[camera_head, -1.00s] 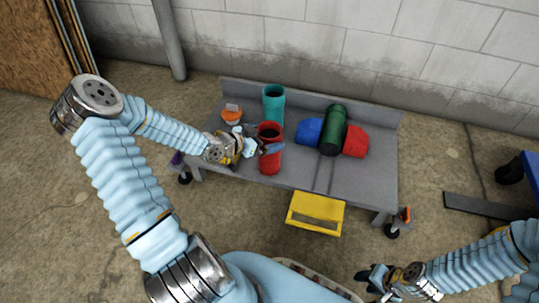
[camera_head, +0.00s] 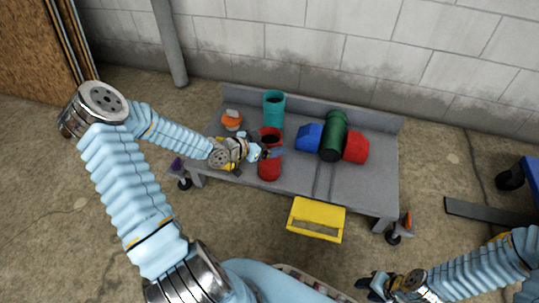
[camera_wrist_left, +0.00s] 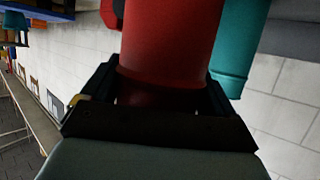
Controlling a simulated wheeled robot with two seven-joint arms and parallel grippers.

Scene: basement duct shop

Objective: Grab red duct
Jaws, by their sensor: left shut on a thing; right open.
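The red duct (camera_head: 269,170) is an upright open-topped cylinder near the front left of the grey cart. My left gripper (camera_head: 268,153) is shut on it, its fingers across the duct's upper part. In the left wrist view the red duct (camera_wrist_left: 170,45) fills the middle, between the two dark fingers (camera_wrist_left: 160,95). I cannot tell whether its base touches the cart. My right gripper (camera_head: 378,286) is open and empty at the lower right, away from the cart.
The grey cart (camera_head: 300,178) also bears a teal cylinder (camera_head: 274,108) behind the red duct, an orange object (camera_head: 232,120), and blue (camera_head: 309,136), green (camera_head: 333,138) and red (camera_head: 355,148) pieces to the right. A yellow box (camera_head: 316,219) is at its front edge. A concrete block wall stands behind.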

